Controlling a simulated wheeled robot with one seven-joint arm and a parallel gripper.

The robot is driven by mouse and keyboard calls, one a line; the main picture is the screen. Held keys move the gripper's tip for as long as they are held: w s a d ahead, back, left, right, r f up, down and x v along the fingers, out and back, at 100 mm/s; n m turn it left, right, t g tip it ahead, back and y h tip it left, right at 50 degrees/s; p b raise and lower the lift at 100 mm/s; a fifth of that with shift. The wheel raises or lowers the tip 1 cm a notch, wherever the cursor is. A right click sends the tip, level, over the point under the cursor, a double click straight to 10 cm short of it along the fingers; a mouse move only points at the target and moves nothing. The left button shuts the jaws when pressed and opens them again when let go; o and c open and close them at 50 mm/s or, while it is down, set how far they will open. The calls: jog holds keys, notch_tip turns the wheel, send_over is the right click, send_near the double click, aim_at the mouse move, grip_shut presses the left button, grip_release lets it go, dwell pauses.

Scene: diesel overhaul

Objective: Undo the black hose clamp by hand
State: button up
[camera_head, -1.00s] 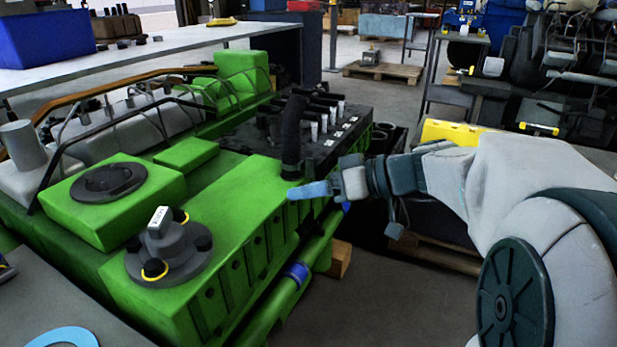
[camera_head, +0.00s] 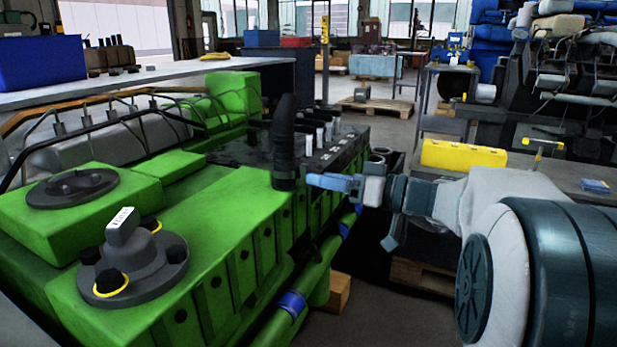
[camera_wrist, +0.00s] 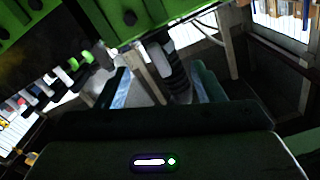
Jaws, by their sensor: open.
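The black hose (camera_head: 285,140) stands upright on the green engine block (camera_head: 225,215). A dark band low on the hose (camera_head: 284,179) may be the black clamp, but black on black hides its detail. My gripper (camera_head: 318,181) is level with the hose's lower end, just to its right, with blue fingers pointing at it. In the wrist view the fingers of my gripper (camera_wrist: 163,88) are spread apart. The ribbed dark hose (camera_wrist: 178,78) appears in the gap between them, and I see no finger closed on it.
A grey round cap with yellow rings (camera_head: 133,260) sits on the engine's near end. A row of injector-like parts (camera_head: 318,125) stands behind the hose. A yellow case (camera_head: 462,156) lies on a bench to the right. Open floor lies beyond the engine.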

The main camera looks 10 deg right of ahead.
aim_at(306, 187)
jog(key=shift+w+a+m+p, duration=0.5)
jog(key=shift+a+m+p, duration=0.2)
jog(key=shift+m+p, duration=4.55)
jog(key=shift+w+a+m+p, duration=0.5)
jog(key=shift+a+m+p, duration=0.15)
jog(key=shift+m+p, duration=4.65)
jog(key=shift+w+a+m+p, duration=0.5)
jog(key=shift+a+m+p, duration=0.2)
jog(key=shift+m+p, duration=4.55)
